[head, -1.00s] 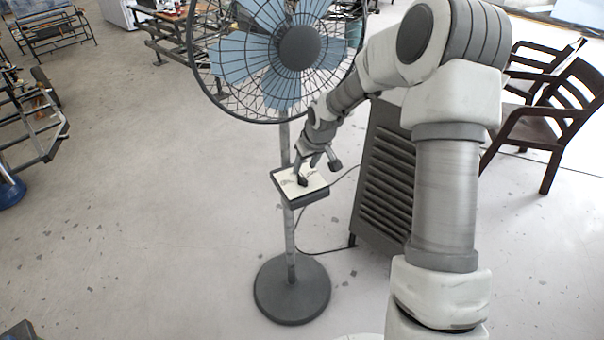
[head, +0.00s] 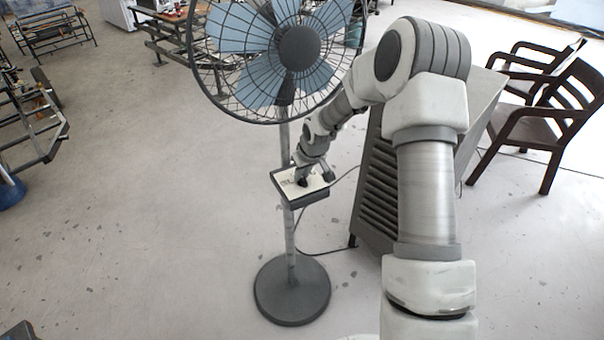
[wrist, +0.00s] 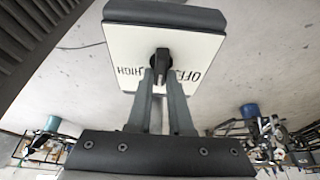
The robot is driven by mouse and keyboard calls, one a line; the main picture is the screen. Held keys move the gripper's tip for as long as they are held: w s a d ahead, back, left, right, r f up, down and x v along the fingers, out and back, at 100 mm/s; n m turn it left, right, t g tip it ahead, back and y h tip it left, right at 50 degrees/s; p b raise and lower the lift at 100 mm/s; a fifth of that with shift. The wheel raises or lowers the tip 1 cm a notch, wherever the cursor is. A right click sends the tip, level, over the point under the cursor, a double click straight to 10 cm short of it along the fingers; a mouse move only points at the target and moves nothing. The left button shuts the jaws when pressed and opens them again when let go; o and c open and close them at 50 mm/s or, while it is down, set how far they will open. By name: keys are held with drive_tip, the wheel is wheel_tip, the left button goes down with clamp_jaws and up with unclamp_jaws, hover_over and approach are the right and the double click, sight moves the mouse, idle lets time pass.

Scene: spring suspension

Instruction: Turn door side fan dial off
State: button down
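The fan's control box (head: 315,197) is mounted on the fan's pole, with a pale top plate. In the wrist view its white plate (wrist: 193,45) carries the labels HIGH at left and OFF at right. The black dial (wrist: 161,62) sits between these labels, its handle pointing toward my gripper. My gripper (wrist: 161,75) has its two fingers close together on either side of the dial's handle, with hardly any gap beside it. In the head view my gripper (head: 307,177) is down at the box and hides most of the dial.
The fan's head (head: 290,50) stands above the box, close to my arm. Its round base (head: 292,290) is on the floor. A grey slatted cabinet (head: 385,190) stands right of the pole. Dark chairs (head: 545,125) are at the right.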

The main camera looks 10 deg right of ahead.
drive_tip(key=shift+n+p, duration=0.3)
drive_tip(key=shift+n, duration=0.1)
drive_tip(key=shift+r+n+y+p, duration=0.1)
drive_tip(key=shift+n+y+p, duration=0.3)
drive_tip(key=shift+n, duration=0.2)
drive_tip(key=n+y+p, duration=0.1)
drive_tip(key=n, duration=0.2)
drive_tip(key=shift+g, duration=0.4)
drive_tip(key=n+g+y, duration=0.1)
drive_tip(key=n, duration=0.3)
drive_tip(key=shift+n, duration=0.3)
drive_tip(key=shift+n+g+b, duration=0.3)
drive_tip(key=shift+n+g, duration=0.3)
drive_tip(key=shift+n, duration=0.5)
drive_tip(key=shift+s, duration=0.1)
drive_tip(key=c, duration=0.8)
unclamp_jaws()
drive_tip(key=shift+a, duration=0.1)
